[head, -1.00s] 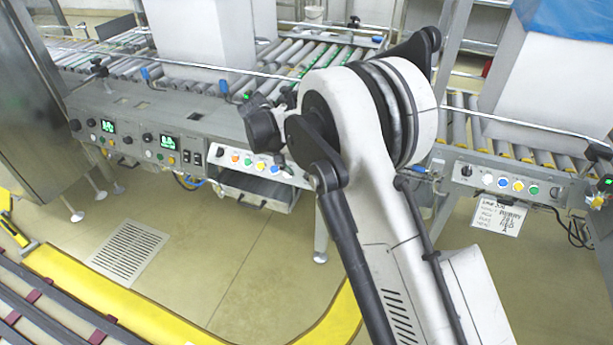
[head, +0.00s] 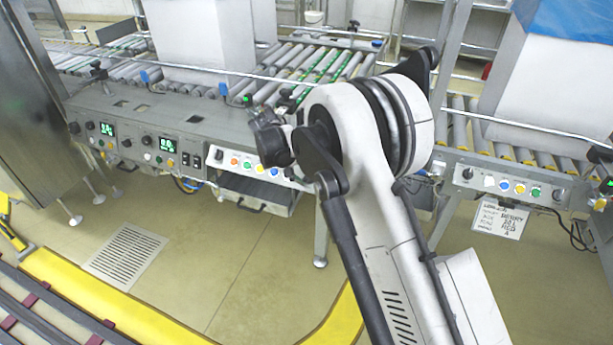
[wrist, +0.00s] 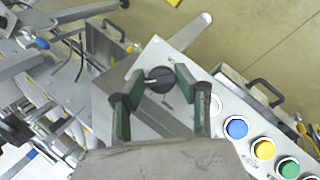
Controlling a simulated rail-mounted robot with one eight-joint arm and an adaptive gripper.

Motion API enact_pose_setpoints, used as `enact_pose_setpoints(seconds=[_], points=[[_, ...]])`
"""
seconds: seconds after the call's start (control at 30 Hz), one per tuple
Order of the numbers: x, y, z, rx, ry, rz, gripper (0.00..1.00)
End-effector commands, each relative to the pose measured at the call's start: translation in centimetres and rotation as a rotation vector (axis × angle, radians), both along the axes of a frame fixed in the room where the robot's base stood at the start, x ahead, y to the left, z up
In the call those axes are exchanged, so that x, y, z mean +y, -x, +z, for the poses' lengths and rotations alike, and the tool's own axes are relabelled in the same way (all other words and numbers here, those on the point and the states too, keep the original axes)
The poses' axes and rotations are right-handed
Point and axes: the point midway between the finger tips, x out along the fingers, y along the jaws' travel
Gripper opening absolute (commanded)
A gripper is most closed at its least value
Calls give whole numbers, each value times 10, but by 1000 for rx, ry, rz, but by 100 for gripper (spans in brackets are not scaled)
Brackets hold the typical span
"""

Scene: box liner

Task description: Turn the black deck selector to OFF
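The black selector (wrist: 158,80) is a round knob with a pale pointer line lying roughly left to right, on a light grey panel in the wrist view. My gripper (wrist: 158,97) has two green-padded fingers, one on each side of the knob's near edge. They are spread apart with nothing held between them. I cannot tell whether either finger touches the knob. The selector's position labels are too small to read.
Blue (wrist: 237,128), yellow (wrist: 263,148) and green (wrist: 289,168) buttons run along the panel beside the knob. A drawer-like tray with a black handle (wrist: 266,92) is close by. Roller conveyors (head: 320,65) carry large white boxes (head: 205,35). A paper tag (head: 500,219) hangs at right.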

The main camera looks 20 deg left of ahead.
Motion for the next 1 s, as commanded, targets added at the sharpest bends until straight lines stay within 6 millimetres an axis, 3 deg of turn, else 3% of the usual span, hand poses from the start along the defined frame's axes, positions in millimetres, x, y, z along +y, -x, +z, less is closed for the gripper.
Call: enact_pose_setpoints(seconds=[0.1, 0.47, 1.0], points=[[0, 0, 0, 0, 0, 0, 4], [1, 0, -1, 2, 55, 63, 4], [2, 2, -3, 13, 338, 385, 4]])
